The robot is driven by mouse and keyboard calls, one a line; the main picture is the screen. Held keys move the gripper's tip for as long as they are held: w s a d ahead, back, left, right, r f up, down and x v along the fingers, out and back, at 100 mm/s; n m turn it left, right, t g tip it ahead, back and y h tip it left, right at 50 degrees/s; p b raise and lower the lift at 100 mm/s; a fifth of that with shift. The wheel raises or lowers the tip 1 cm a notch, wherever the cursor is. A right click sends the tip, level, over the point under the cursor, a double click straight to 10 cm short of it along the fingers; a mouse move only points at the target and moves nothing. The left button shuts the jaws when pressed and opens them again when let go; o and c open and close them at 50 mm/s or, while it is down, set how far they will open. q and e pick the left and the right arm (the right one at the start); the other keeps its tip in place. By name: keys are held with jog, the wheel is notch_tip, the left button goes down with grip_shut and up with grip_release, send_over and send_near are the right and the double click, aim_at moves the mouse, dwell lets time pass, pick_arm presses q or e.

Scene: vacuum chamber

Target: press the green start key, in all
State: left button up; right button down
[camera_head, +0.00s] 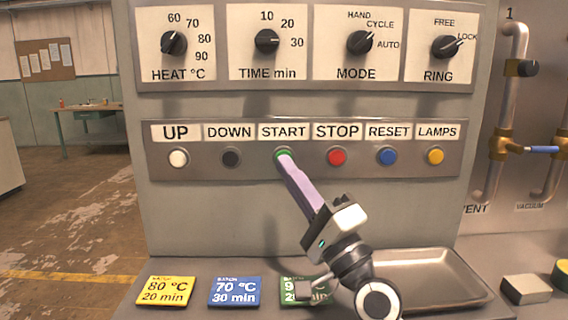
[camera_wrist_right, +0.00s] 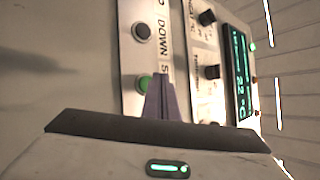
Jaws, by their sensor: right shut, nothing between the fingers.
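The green start key (camera_head: 283,153) sits under the START label in the key row of the panel. My right gripper (camera_head: 285,160) is shut and empty, and its fingertips are at the key in the head view, covering its lower part. In the right wrist view the green key (camera_wrist_right: 144,83) shows just beside the shut fingertips (camera_wrist_right: 160,80). I cannot tell whether the tips touch the key or whether it is pressed in. My left gripper is not in view.
The black DOWN key (camera_head: 231,157) and the red STOP key (camera_head: 336,156) flank the start key. Yellow (camera_head: 166,291), blue (camera_head: 235,291) and green (camera_head: 305,290) batch cards lie on the ledge below. A metal tray (camera_head: 440,275) stands right of them.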

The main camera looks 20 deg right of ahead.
jog(key=shift+w, duration=0.2)
dwell(1.1)
dwell(0.8)
jog(key=shift+w, duration=0.1)
jog(key=shift+w+d, duration=0.15)
jog(key=shift+w, duration=0.15)
